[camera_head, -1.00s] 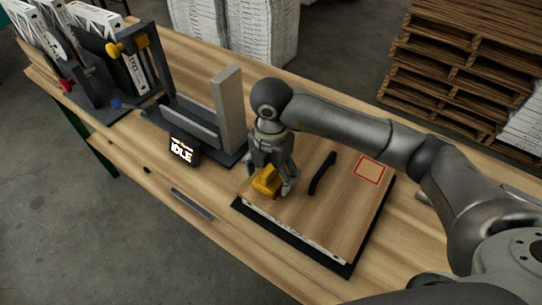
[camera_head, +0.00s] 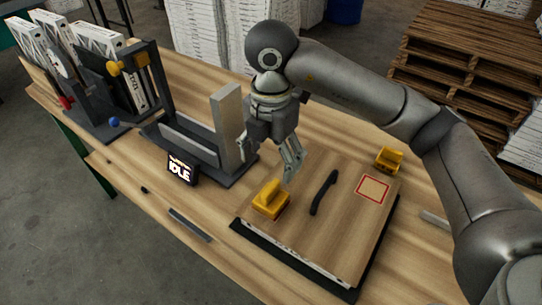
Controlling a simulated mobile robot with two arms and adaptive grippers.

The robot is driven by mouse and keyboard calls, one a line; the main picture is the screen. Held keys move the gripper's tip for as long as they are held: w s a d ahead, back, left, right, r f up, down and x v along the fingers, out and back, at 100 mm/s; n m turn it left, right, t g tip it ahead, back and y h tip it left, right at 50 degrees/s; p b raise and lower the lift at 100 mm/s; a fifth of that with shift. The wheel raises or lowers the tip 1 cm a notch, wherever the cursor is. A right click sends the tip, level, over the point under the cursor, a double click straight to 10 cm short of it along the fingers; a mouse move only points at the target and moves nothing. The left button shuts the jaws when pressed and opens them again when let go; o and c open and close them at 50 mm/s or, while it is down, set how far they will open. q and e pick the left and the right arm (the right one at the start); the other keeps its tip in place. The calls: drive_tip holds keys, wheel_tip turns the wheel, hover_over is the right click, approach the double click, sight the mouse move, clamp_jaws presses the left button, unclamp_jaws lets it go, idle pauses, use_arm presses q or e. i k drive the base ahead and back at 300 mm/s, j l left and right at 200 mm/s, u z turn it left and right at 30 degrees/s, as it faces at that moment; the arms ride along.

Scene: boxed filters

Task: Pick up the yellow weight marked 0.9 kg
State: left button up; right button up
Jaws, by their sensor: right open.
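A yellow weight (camera_head: 270,199) sits on the left part of the wooden board (camera_head: 333,235); its marking is too small to read. A second yellow weight (camera_head: 389,159) stands at the board's far right corner, just beyond the red-outlined square (camera_head: 373,189); its marking is not legible either. My right gripper (camera_head: 272,166) is open and empty, pointing down above and just behind the first weight, apart from it. My left gripper is out of view.
A black handle (camera_head: 323,192) lies on the board, right of the first weight. A grey fixture with an upright plate (camera_head: 227,130) and a small display reading IDLE (camera_head: 181,170) stand to the left. A rack of boxed filters (camera_head: 100,45) is at far left.

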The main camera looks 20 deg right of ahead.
sight(388, 160)
drive_tip(key=z, duration=1.5)
